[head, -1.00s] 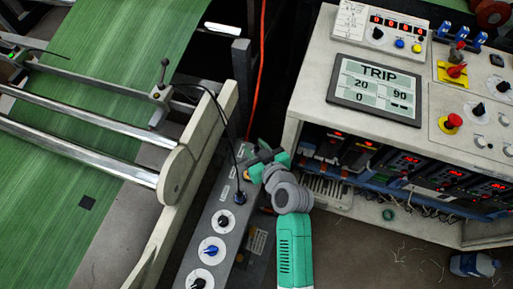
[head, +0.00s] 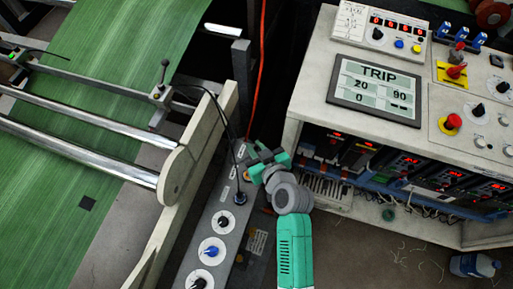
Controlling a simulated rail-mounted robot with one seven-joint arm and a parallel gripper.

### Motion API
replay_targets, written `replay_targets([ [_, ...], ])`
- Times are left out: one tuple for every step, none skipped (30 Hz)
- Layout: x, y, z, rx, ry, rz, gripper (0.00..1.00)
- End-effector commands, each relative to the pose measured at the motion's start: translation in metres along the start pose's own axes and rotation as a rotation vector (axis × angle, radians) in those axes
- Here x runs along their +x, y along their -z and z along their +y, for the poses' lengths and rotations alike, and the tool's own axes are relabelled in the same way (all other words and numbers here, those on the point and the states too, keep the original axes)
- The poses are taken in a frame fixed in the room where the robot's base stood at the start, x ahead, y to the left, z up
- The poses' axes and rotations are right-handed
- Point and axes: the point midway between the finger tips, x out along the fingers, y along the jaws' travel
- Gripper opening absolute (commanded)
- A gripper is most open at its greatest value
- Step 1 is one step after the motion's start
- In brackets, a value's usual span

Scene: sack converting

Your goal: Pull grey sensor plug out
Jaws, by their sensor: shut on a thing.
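My gripper (head: 257,160) is at the upper end of the grey control panel (head: 205,225), at its right edge. Its jaws are shut on what I take to be the grey sensor plug, which is too small and too covered by the jaws to make out. Whether the plug sits in its socket or is clear of it cannot be told. Dark cables (head: 217,100) run down from the roller frame towards the panel and gripper.
The panel carries several knobs (head: 211,249). The pale machine side plate (head: 182,173) stands left, beside green web (head: 100,60). An orange cable (head: 258,70) hangs above. A white cabinet (head: 298,95) with a TRIP screen (head: 377,88) stands right.

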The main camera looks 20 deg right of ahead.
Motion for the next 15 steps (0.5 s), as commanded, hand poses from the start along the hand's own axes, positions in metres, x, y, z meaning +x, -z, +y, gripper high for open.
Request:
replay_targets([
  [-0.002,0.004,0.0,0.0,0.0,0.0,0.0],
  [-0.003,0.006,0.0,0.0,0.0,0.0,0.0],
  [-0.004,0.008,0.0,0.0,0.0,0.001,0.0],
  [-0.004,0.01,0.0,0.0,0.0,0.0,0.0],
  [-0.005,0.012,0.0,0.0,0.0,0.0,0.0],
  [-0.006,0.014,0.0,-0.001,0.0,0.0,0.0],
  [-0.007,0.015,0.0,-0.001,0.0,0.0,0.0],
  [-0.008,0.017,0.0,-0.001,0.0,0.0,0.0],
  [-0.009,0.019,0.0,-0.001,0.0,0.0,0.0],
  [-0.009,0.021,0.0,-0.001,0.0,0.0,0.0],
  [-0.01,0.022,0.0,-0.001,0.0,-0.001,0.0],
  [-0.011,0.024,0.0,-0.001,0.0,-0.001,0.0],
  [-0.012,0.026,0.0,-0.001,0.0,-0.001,0.0],
  [-0.012,0.028,0.0,-0.001,0.0,-0.001,0.0],
  [-0.013,0.03,0.0,-0.001,0.0,-0.001,0.0],
])
